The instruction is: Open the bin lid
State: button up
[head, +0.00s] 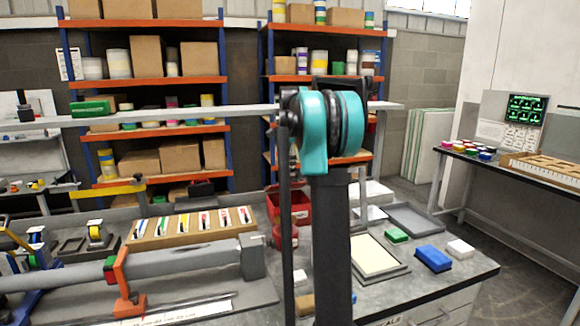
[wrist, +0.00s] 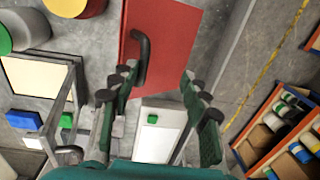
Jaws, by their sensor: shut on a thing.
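The bin lid (wrist: 168,30) is a flat red panel at the top middle of the wrist view. Its dark curved handle (wrist: 143,55) stands near its left side. My gripper (wrist: 158,76) has dark green fingers with black joints, reaching over the lid's lower part. The left fingers are right beside the handle, and the right fingers lie at the lid's right edge. In the head view my arm hides my gripper; red parts (head: 301,204) show beside the arm.
In the head view a worktop carries a grey tray (head: 414,219), a blue block (head: 433,258) and a green block (head: 397,235). Shelving (head: 150,81) stands behind.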

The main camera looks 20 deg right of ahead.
jog(key=shift+w, duration=0.1)
notch_tip(320, 180, up, 12)
jog(key=s, duration=0.1)
dwell(0.6)
